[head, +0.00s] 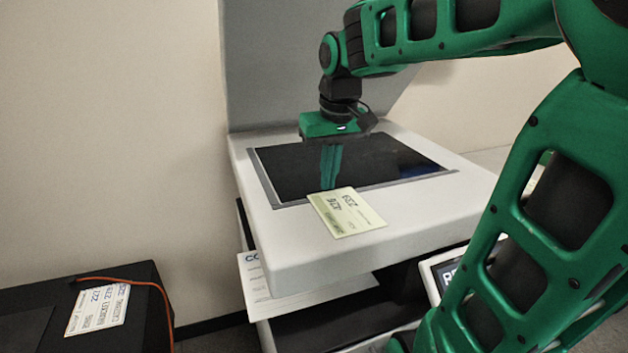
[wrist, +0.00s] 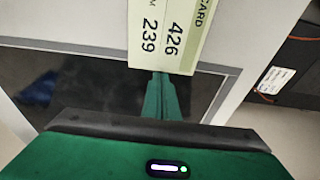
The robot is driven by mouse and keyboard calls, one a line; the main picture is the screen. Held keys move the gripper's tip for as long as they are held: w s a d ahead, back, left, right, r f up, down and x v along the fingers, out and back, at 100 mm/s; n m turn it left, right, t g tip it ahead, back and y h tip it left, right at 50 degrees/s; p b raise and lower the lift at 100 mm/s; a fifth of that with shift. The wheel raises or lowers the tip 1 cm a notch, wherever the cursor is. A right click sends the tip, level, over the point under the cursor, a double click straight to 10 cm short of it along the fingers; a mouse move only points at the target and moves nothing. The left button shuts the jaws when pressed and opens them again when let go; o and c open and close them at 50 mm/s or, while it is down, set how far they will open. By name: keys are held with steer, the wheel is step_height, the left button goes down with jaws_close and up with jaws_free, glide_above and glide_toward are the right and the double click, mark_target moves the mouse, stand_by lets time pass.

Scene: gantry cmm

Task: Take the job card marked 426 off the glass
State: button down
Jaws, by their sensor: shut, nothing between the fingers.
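The pale yellow-green job card (head: 348,214) lies flat across the near edge of the dark glass (head: 390,160), mostly on the white surround. In the wrist view the card (wrist: 160,38) shows 426 and, beside it, 239; its top is cut off by the picture edge. My gripper (head: 331,184) points down over the glass with its narrow green fingers together and empty. In the wrist view its fingertips (wrist: 161,76) end close to the card's edge. I cannot tell whether they touch it.
The white machine bed (head: 440,205) surrounds the glass. White sheets (head: 300,305) lie on a shelf below it. A small screen (head: 447,275) stands at right. A black case (head: 30,290) at lower left carries a label (head: 97,309) and an orange cable (head: 150,283).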

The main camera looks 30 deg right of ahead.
mark_target(338, 202)
steer(key=shift+s+a, duration=0.2)
steer(key=shift+s, duration=0.75)
steer(key=shift+s+a, duration=0.2)
steer(key=shift+s, duration=0.7)
steer(key=shift+s+a, duration=0.2)
steer(key=shift+s, duration=0.75)
steer(key=shift+s+r, duration=0.1)
steer(key=shift+r, duration=2.95)
steer(key=shift+a+f, duration=0.1)
